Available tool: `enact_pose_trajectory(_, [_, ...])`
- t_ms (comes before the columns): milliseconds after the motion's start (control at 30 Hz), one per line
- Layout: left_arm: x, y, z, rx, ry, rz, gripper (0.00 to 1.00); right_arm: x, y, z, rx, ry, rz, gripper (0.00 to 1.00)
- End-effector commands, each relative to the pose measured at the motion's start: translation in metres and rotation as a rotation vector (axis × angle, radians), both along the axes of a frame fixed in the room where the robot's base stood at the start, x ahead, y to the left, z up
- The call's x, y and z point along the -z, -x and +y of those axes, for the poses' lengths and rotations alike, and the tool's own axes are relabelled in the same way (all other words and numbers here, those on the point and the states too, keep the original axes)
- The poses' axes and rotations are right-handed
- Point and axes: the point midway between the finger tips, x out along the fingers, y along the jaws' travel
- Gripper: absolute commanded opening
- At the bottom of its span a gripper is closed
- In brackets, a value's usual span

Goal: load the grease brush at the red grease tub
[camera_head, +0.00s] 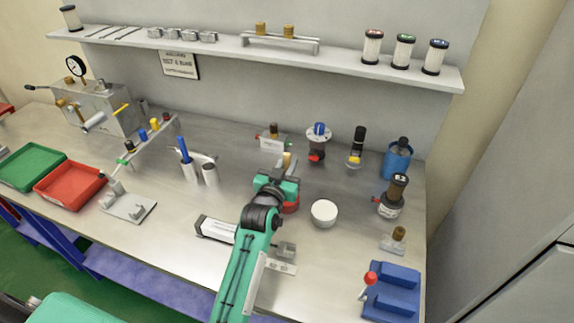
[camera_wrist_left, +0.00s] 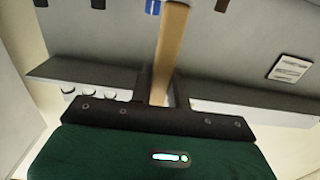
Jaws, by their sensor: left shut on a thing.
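My left gripper (camera_head: 286,174) is shut on the grease brush (camera_head: 289,159), over the middle of the bench. The brush's pale wooden handle (camera_wrist_left: 170,50) stands between the fingers (camera_wrist_left: 158,88) in the left wrist view. Its bristle end is hidden behind my gripper. The red grease tub (camera_head: 291,208) shows only as a red rim just under my gripper, mostly covered by it. I cannot tell whether the bristles touch the grease. My right gripper is not in view.
A white bowl (camera_head: 324,213) stands close right of the tub. A blue holder (camera_head: 183,150) with white tubes is to the left. A blue fixture (camera_head: 393,291) with a red-knobbed lever is at front right.

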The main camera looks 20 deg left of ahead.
Motion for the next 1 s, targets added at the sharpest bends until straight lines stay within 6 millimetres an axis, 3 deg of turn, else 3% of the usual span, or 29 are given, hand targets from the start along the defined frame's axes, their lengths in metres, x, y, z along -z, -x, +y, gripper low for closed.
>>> enact_pose_trajectory(100, [-0.015, 0.0, 0.0, 0.0, 0.0, -0.002, 0.0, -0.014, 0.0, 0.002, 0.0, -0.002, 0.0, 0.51])
enact_pose_trajectory(700, [-0.063, 0.0, 0.0, 0.0, -0.001, -0.002, 0.0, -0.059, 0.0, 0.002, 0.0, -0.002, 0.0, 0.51])
enact_pose_trajectory(1000, [-0.063, 0.0, 0.0, 0.0, -0.001, -0.003, 0.0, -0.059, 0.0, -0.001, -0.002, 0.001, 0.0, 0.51])
